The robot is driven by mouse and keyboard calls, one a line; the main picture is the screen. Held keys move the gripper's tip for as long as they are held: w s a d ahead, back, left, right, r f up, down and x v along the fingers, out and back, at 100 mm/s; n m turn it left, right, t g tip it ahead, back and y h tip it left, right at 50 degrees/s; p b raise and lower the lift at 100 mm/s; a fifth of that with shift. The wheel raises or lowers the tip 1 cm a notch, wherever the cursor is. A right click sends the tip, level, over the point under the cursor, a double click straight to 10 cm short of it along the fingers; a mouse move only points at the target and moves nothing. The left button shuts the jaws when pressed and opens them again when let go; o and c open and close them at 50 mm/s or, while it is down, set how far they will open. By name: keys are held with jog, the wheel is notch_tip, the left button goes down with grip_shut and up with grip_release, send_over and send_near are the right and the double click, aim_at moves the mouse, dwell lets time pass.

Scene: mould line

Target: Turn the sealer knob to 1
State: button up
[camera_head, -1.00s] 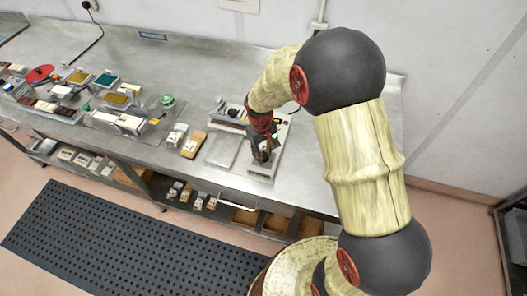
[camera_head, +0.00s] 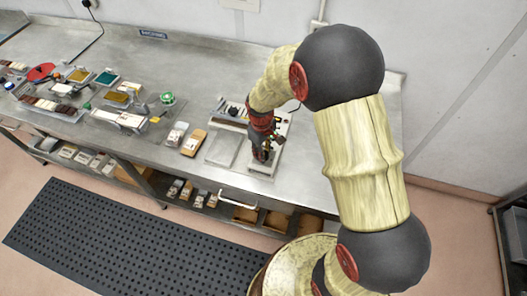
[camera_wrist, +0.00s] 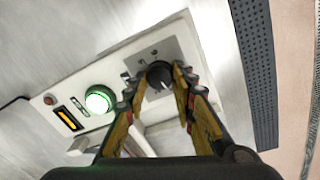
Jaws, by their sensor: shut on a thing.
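The sealer (camera_wrist: 78,82) is a pale box with a control panel, seen close in the wrist view. The head view shows it at the right part of the steel bench (camera_head: 262,171), partly hidden by my arm. Its dark round knob (camera_wrist: 160,76) sits on a grey plate with small marks around it. The marks are too small to read, so I cannot tell the knob's setting. My gripper (camera_wrist: 159,79) has its two yellow and dark fingers on either side of the knob, shut on it. It also shows in the head view (camera_head: 262,153), pointing down at the sealer.
Left of the sealer are a flat grey plate (camera_head: 223,149), an orange-brown box (camera_head: 194,142) and a green-topped item (camera_head: 168,99). A black mat (camera_head: 130,240) lies on the floor.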

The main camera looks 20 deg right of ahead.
aim_at(265, 165)
jog(key=o, duration=1.2)
jog(key=shift+c, duration=0.2)
notch_tip(265, 165, up, 12)
jog(key=shift+s+a, duration=0.15)
jog(key=shift+a, duration=0.15)
jog(key=s+r+m+t+b, duration=0.2)
jog(key=s+r+m+b, duration=0.1)
jog(key=s, duration=0.8)
jog(key=s+r+m+t+b, duration=0.3)
jog(key=s+r+b, duration=0.2)
jog(key=s, duration=0.6)
notch_tip(265, 165, up, 3)
jog(key=shift+d+f+y, duration=0.15)
jog(key=shift+d+y, duration=0.15)
jog(key=shift+d, duration=0.15)
